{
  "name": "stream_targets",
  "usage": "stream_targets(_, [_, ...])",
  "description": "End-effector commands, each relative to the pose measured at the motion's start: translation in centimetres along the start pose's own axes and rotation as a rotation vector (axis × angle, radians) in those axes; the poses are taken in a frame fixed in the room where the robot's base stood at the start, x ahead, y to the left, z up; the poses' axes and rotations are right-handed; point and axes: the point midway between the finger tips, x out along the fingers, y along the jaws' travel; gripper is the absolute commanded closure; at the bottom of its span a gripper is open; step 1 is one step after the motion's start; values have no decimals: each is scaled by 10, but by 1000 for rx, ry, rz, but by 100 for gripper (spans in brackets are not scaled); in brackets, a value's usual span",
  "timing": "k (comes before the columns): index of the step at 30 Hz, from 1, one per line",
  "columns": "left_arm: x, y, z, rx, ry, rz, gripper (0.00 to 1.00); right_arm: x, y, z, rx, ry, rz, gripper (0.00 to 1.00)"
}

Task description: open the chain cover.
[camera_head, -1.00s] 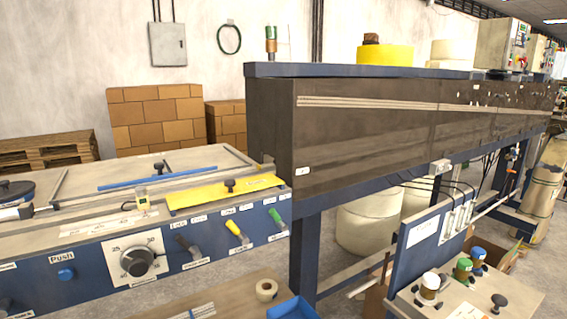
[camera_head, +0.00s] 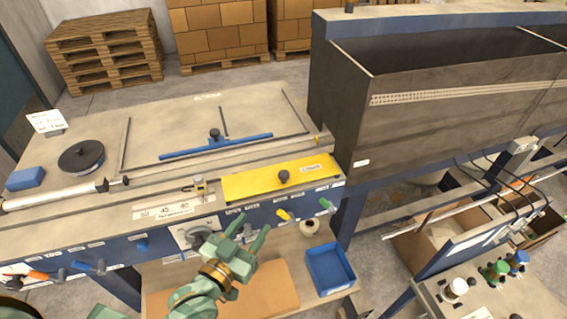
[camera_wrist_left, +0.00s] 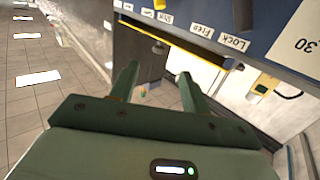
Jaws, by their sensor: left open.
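A yellow cover plate (camera_head: 255,181) with a black knob (camera_head: 283,176) lies flat and closed on the front right of the machine top; it appears to be the chain cover. My left gripper (camera_head: 252,222) is in front of the machine's blue front panel, below and left of the yellow plate. It is open, empty and apart from the knob. In the left wrist view, its two green fingers (camera_wrist_left: 157,75) are spread with nothing between them, below the blue panel (camera_wrist_left: 240,28) with white labels. The right gripper is not in view.
A round dial (camera_head: 195,234) and yellow and green levers (camera_head: 284,215) stick out from the front panel. A tall dark housing (camera_head: 440,120) stands to the right.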

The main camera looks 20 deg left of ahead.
Motion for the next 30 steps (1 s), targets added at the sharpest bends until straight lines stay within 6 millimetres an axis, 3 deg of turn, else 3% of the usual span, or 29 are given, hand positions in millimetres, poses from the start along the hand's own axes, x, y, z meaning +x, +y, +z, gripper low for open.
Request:
stream_targets(3, [7,-1,-19,-1,54,-3,53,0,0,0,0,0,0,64])
stream_targets(8, [33,-1,-23,0,59,-3,53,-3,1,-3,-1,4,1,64])
stream_targets(21, [138,-1,-27,0,55,-2,53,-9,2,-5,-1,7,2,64])
stream_targets(30, [164,-1,-27,-1,53,-2,53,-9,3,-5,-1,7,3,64])
